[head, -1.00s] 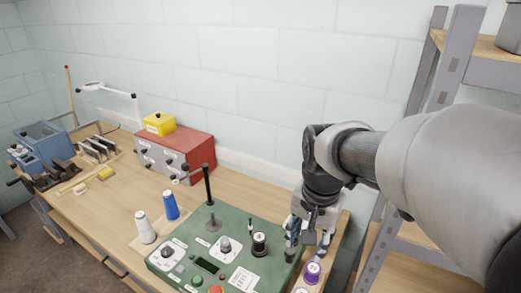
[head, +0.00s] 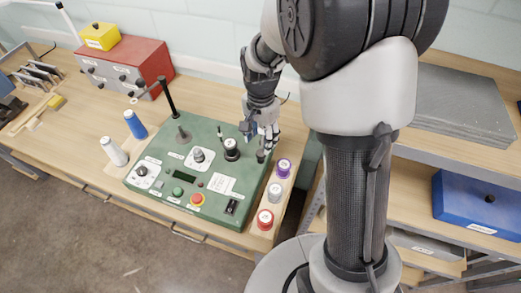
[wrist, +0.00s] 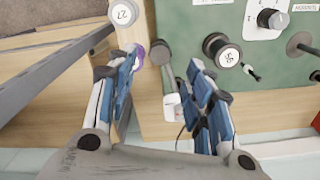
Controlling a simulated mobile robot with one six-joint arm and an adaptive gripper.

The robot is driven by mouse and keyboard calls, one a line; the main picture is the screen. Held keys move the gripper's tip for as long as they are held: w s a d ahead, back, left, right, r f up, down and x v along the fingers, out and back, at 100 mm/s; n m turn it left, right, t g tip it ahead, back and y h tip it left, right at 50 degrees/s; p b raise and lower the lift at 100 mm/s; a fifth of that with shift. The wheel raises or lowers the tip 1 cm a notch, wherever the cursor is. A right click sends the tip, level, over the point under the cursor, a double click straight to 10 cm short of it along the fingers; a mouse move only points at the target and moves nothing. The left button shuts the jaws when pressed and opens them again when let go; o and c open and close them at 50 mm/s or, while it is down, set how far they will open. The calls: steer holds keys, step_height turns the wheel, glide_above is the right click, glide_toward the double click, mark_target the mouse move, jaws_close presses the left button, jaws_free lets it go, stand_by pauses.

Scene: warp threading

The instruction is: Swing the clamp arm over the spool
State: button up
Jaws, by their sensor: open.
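The green machine box (head: 205,165) stands on the workbench. A black spool-like part with a white, marked top (head: 231,149) sits on it and also shows in the wrist view (wrist: 222,51). A short dark post with a round grey head (wrist: 160,53) rises at the box's edge; it may belong to the clamp arm, but I cannot tell for sure. My gripper (wrist: 165,64) is open, its blue-padded fingers on either side of this post with gaps. In the head view my gripper (head: 259,137) is at the box's back right corner, partly hidden by its own links.
Purple (head: 283,167), pale (head: 275,191) and red (head: 265,219) spools stand in a row right of the box. Blue (head: 135,124) and white (head: 114,152) cones stand at left. Shelving is at right.

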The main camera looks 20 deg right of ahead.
mark_target(261, 153)
step_height(261, 153, down, 6)
steer(key=shift+f+b, duration=0.25)
steer(key=shift+b, duration=0.15)
jaws_close()
stand_by(0.5)
